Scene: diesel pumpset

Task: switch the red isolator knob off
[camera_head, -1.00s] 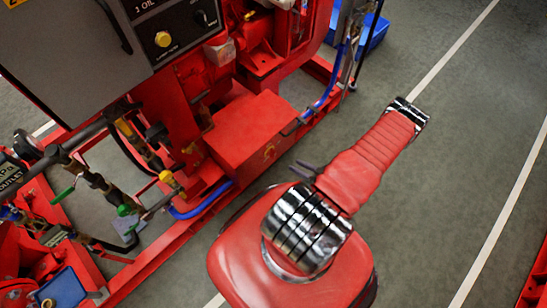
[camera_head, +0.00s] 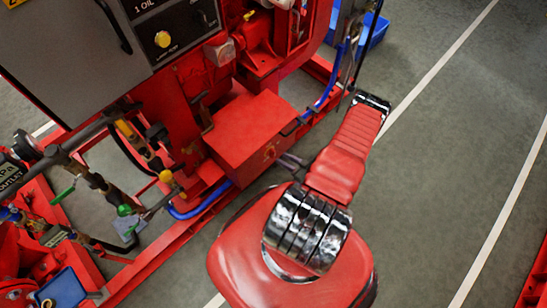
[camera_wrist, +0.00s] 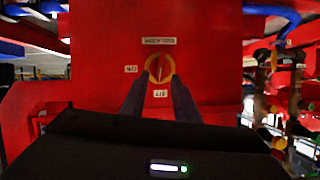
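The red isolator knob (camera_wrist: 159,68) sits in a yellow ring on a red panel in the wrist view. Its grip stands roughly upright in that picture; I cannot tell which end is the pointer. Inverted labels surround it: ON to its left, OFF (camera_wrist: 160,94) below, and a longer plate above. My gripper (camera_wrist: 160,77) is open, with a dark finger on each side below the knob; contact cannot be told. In the head view the knob (camera_head: 270,152) is small on the red box's (camera_head: 250,130) face, and my dark fingers (camera_head: 288,161) are close to it.
Pipes and valves (camera_wrist: 285,85) stand right of the panel in the wrist view. In the head view a blue hose (camera_head: 205,205) and a red base rail (camera_head: 160,250) run beside the box. Open grey floor (camera_head: 440,160) lies to the right.

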